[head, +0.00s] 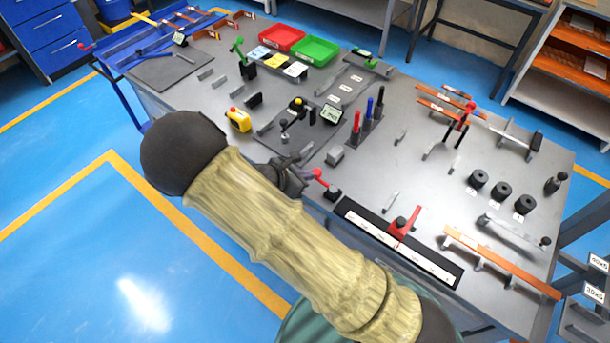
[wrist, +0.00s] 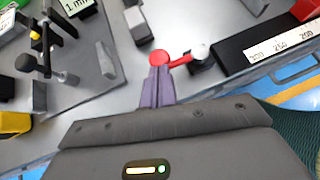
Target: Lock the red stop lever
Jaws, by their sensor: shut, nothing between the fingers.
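A red lever with a round red knob (head: 317,173) sits at the front edge of the grey bench, on a small dark block (head: 332,194). In the wrist view the red knob (wrist: 159,58) is right at the fingertips, and its red arm runs right to a silver-topped pivot (wrist: 201,52). My gripper (wrist: 158,75) is shut, with its two fingers together and nothing between them. The tips overlap the knob's near side in the picture; I cannot tell whether they touch. In the head view my gripper (head: 300,168) is partly hidden by my arm.
A black and white ruler strip (head: 375,236) with a red sliding stop (head: 403,224) lies to the right. A grey block (head: 335,157) stands just behind the lever. A yellow control box (head: 239,120) and a display (head: 331,114) are to the left and behind.

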